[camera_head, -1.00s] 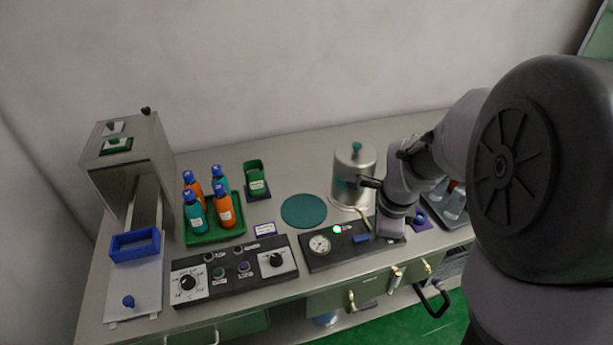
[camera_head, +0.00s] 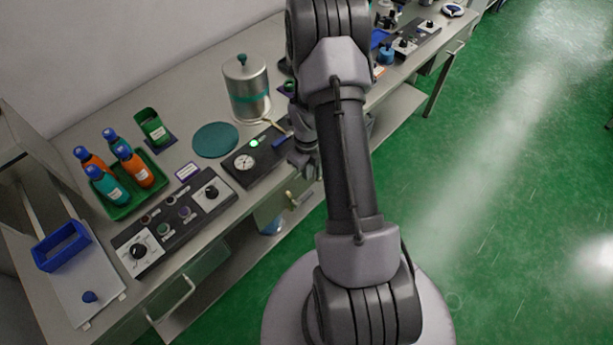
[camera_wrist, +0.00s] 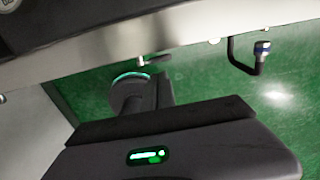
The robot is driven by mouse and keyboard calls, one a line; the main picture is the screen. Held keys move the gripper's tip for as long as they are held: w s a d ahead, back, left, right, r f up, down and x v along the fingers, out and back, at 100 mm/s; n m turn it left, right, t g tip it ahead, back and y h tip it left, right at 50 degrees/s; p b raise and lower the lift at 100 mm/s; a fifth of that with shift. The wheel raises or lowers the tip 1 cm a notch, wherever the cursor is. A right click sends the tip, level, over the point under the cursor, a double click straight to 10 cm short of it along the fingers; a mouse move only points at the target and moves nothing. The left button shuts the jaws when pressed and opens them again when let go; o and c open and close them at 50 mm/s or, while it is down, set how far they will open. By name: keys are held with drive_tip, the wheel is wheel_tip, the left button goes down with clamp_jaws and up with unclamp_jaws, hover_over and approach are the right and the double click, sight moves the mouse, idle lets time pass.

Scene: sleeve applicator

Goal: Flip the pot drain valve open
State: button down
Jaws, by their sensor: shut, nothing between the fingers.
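The pot (camera_head: 246,92) is a metal cylinder with a teal band and a teal knob on its lid. It stands upright on the bench in the head view. A small pale lever-like part (camera_head: 267,121) shows low at its front right; I cannot tell whether this is the drain valve or how it is set. My gripper (camera_head: 306,166) is a dark shape at the bench's front edge, below and right of the pot and apart from it. It is shut and empty. Its fingertips are hard to make out. The pot does not show in the wrist view.
A black gauge panel (camera_head: 241,173) with a green light and blue handle lies in front of the pot. A teal disc (camera_head: 215,140) lies left of it. A green tray (camera_head: 121,207) holds several bottles. The bench edge (camera_wrist: 150,40) crosses the wrist view above green floor.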

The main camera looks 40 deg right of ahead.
sight(309, 193)
wheel_tip(309, 193, down, 11)
drive_tip(key=b, duration=0.3)
drive_tip(key=shift+f, duration=0.1)
drive_tip(key=f+b, duration=0.1)
drive_tip(key=d+b, duration=0.1)
drive_tip(key=b, duration=0.1)
drive_tip(key=shift+f, duration=0.35)
drive_tip(key=d+r+p, duration=0.4)
drive_tip(key=r+p, duration=0.1)
drive_tip(key=r, duration=0.8)
drive_tip(key=shift+w+d+r, duration=0.2)
drive_tip(key=shift+w+r, duration=0.05)
drive_tip(key=shift+r, duration=0.1)
